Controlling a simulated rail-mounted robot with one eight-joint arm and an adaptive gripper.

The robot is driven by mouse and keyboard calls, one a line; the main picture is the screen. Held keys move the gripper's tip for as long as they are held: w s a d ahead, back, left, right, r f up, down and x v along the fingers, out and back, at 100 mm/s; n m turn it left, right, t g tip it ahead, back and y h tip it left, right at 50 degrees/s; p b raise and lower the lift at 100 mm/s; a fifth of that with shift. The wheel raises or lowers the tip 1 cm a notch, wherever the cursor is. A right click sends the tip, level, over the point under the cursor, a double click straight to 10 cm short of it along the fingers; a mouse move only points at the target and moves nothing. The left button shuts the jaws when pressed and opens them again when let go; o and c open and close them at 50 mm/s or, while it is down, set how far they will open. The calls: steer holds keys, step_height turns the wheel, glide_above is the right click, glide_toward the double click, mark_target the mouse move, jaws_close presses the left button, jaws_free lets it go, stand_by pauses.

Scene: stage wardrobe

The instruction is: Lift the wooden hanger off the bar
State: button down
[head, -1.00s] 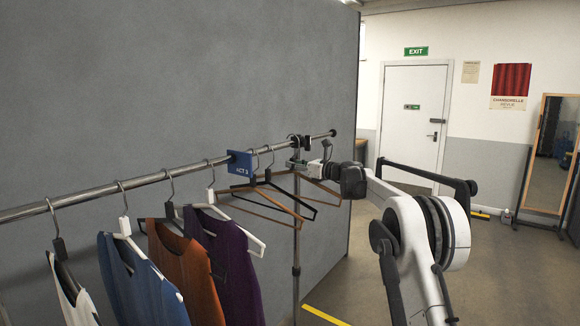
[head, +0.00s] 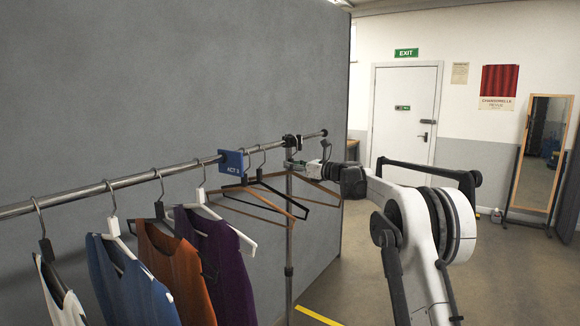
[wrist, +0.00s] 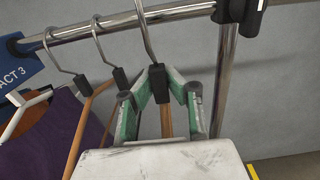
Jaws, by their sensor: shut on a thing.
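The wooden hanger (wrist: 166,122) with a black collar stands upright between the fingers of my gripper (wrist: 158,88) in the wrist view. The gripper is shut on it at the collar. Its steel hook rises past the bar (wrist: 178,12); the hook's top is out of the wrist view, so I cannot tell whether it still rests there.
Two empty hangers hang close on the left in the wrist view, with black collars (wrist: 81,86) and (wrist: 120,78). The blue ACT 3 sign (head: 232,163) and several garments, including a purple one (head: 222,262), are further left. The rack's upright post (wrist: 222,80) stands close on the right.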

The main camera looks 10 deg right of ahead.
steer(key=shift+d, duration=0.1)
steer(key=b+v, duration=0.3)
steer(key=v, duration=1.7)
steer(key=shift+r+b, duration=0.1)
steer(key=shift+b, duration=0.25)
steer(key=b+v, duration=0.1)
steer(key=v, duration=2.7)
steer(key=shift+s+r, duration=0.1)
